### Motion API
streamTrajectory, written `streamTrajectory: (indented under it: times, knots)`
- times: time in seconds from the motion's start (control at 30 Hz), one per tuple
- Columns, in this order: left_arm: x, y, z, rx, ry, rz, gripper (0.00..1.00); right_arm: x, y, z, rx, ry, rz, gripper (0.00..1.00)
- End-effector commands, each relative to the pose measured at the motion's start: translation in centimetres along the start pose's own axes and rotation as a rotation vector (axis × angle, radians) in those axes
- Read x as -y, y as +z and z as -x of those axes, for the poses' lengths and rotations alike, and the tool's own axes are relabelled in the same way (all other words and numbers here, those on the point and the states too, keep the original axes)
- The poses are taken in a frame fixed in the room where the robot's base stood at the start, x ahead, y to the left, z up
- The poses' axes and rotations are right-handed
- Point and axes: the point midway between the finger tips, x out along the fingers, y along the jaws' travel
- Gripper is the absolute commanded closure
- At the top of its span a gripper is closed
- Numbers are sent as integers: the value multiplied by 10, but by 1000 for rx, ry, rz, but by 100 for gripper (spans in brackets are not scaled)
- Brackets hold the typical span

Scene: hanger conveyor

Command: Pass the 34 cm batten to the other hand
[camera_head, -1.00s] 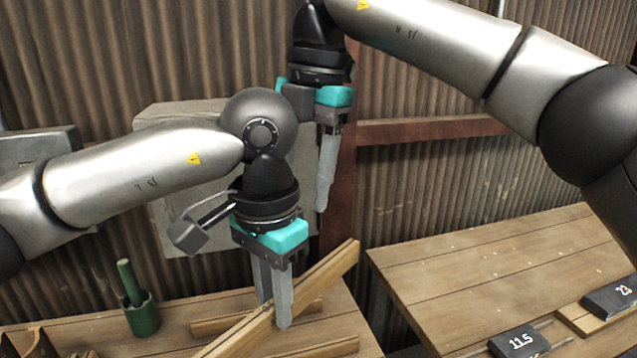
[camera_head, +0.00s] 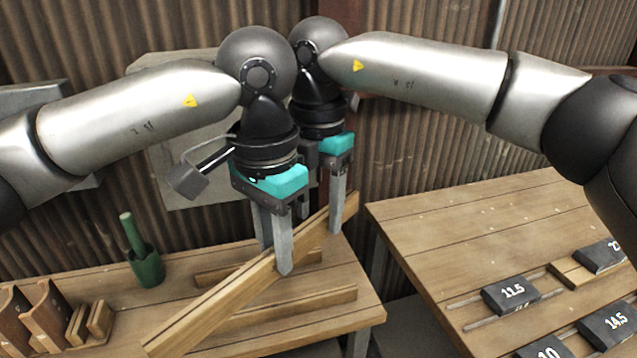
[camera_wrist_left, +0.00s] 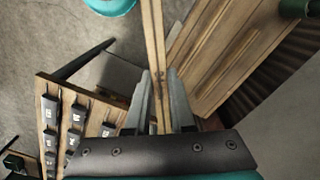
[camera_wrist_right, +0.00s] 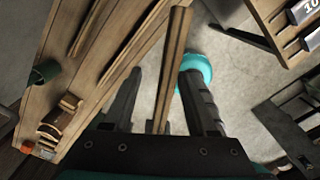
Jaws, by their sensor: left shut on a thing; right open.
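A long wooden batten (camera_head: 219,302) is held aloft, slanting from lower left to upper right above the left bench. My left gripper (camera_head: 274,262) is shut on it, right of its middle. The left wrist view shows the batten (camera_wrist_left: 154,40) running out between the fingers (camera_wrist_left: 161,88). My right gripper (camera_head: 336,222) is at the batten's upper right end, its fingers open. In the right wrist view the batten (camera_wrist_right: 174,70) lies between the open fingers (camera_wrist_right: 157,85), apart from both. The batten's length cannot be read.
Other battens (camera_head: 290,312) lie on the left bench (camera_head: 366,312). A green cup (camera_head: 148,270) and wooden blocks (camera_head: 47,318) stand at its left. The right bench (camera_head: 470,225) carries numbered black blocks (camera_head: 510,293). A gap separates the benches.

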Motion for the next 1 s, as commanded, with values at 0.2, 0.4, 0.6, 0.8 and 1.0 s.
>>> streamTrajectory:
  times: [0.2,0.4,0.6,0.8,1.0]
  knots:
    - [0,0,0,-1,0,0,100,0,0,-6,0,0,1,43]
    - [0,0,0,-1,0,0,100,0,0,-6,0,1,1,47]
    - [0,0,0,-1,0,0,100,0,0,-5,0,1,1,70]
    - [-1,0,0,-1,2,-4,100,-1,0,-5,0,3,1,92]
    - [-2,0,0,-2,4,-7,100,-2,-1,-5,-1,6,2,100]
